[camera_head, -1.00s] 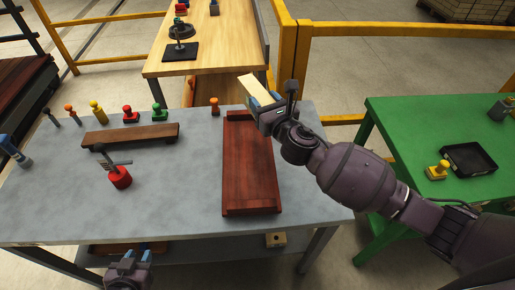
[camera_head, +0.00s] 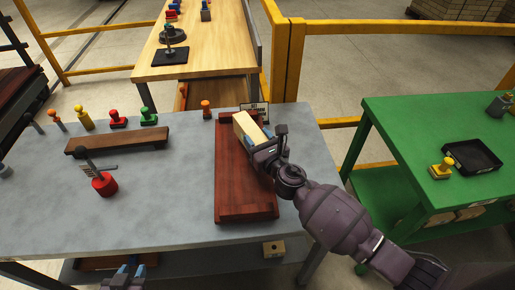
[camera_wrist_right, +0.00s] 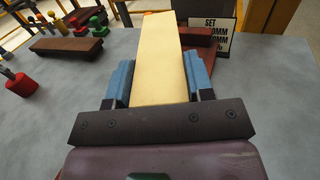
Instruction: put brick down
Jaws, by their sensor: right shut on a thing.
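The pale yellow brick (camera_head: 248,128) is held in my right gripper (camera_head: 260,143) over the far part of the dark red wooden tray (camera_head: 245,190). In the right wrist view the brick (camera_wrist_right: 159,65) runs lengthwise between the two blue fingers of the right gripper (camera_wrist_right: 159,82), which are shut on it. I cannot tell whether its underside touches the tray. A corner of the tray (camera_wrist_right: 197,42) shows behind the brick. My left gripper (camera_head: 128,267) is low at the bottom edge of the head view; its jaw state is unclear.
A small sign (camera_head: 256,111) stands behind the tray. A brown wooden bar (camera_head: 118,141), a red-based tool (camera_head: 104,184) and several coloured stamps stand on the grey table (camera_head: 165,215). A green table (camera_head: 405,135) is at the right. The grey table's front middle is clear.

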